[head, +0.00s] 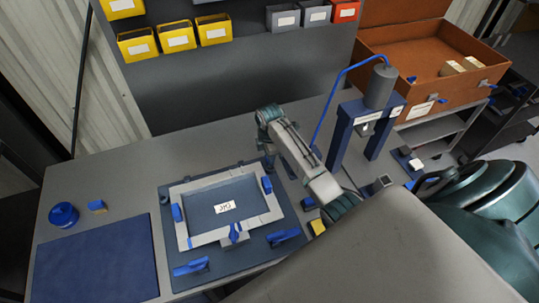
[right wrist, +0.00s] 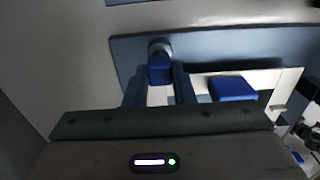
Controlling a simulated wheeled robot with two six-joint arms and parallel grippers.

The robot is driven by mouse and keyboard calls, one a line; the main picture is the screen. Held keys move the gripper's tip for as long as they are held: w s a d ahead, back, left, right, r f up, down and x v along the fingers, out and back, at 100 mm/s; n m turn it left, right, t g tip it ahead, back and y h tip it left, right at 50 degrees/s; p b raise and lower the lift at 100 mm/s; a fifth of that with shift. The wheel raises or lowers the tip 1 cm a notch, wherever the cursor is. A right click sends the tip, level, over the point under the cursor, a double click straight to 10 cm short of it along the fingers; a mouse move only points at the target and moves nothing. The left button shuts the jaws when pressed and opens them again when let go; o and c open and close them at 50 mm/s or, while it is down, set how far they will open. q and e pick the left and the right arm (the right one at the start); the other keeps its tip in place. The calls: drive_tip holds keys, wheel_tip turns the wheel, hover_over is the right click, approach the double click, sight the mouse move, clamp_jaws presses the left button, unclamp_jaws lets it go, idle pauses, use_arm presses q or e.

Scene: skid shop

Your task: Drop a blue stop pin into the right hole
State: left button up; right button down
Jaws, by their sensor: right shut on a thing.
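The fixture plate (head: 288,212) lies on the bench with a pale rectangular frame (head: 208,187) on it. My right gripper (right wrist: 160,88) is shut on a blue stop pin (right wrist: 159,70), seen between its two fingers in the right wrist view. A grey round part shows just beyond the pin, near the plate's edge. In the head view my right arm reaches over the plate's upper right corner, and the pin is mostly hidden there. I cannot tell whether the pin touches the plate or sits in a hole. My left gripper is not in view.
Blue clamps (head: 177,213) stand around the frame. A blue mat (head: 95,262), a blue round part (head: 63,215) and a small blue-yellow block (head: 97,206) lie left. A press (head: 380,88) stands close to the right. Yellow bins (head: 138,45) hang behind.

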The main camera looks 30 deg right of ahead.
drive_tip(key=shift+f, duration=0.75)
idle(1.0)
drive_tip(key=c, duration=0.7)
unclamp_jaws()
drive_tip(key=shift+c, duration=0.2)
drive_tip(key=shift+r, duration=3.5)
